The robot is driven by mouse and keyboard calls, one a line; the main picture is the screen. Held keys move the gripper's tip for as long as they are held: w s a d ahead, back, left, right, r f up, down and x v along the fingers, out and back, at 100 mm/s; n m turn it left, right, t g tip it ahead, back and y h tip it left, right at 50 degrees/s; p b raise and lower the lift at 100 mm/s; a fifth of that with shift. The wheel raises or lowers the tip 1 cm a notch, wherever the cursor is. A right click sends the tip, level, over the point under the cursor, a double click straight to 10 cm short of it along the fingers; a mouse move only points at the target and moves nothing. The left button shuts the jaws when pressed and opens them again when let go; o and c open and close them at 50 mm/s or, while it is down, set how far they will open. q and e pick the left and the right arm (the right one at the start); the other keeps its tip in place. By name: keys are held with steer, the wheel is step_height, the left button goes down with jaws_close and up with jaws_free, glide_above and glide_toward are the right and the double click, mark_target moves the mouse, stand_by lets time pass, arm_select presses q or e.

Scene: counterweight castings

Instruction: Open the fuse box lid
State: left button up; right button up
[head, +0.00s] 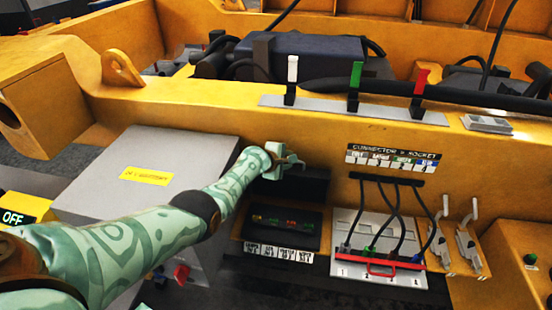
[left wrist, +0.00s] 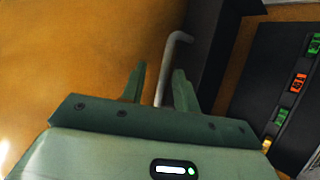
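The fuse box (head: 283,229) is a dark panel with several coloured fuses in a row; it also shows in the left wrist view (left wrist: 268,110). A dark flap (head: 290,187) above it looks like its raised lid; its dark side shows in the left wrist view (left wrist: 212,45). A pale grey bent handle (left wrist: 172,62) stands beside that dark part. My left gripper (head: 291,160) is just above the flap. In the left wrist view its fingers (left wrist: 159,84) are apart, with the handle between or just beyond them; contact is unclear. My right gripper is not in view.
A panel (head: 347,246) with dark cables and a red handle is right of the fuse box. Two metal levers (head: 466,245) stand further right. White, green and red levers (head: 355,80) stand on the ledge behind. A grey cabinet (head: 105,175) lies left, under my arm.

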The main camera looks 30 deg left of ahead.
arm_select(q)
steer(key=p+v, duration=1.1)
steer(key=v, duration=0.5)
steer(key=shift+r, duration=0.1)
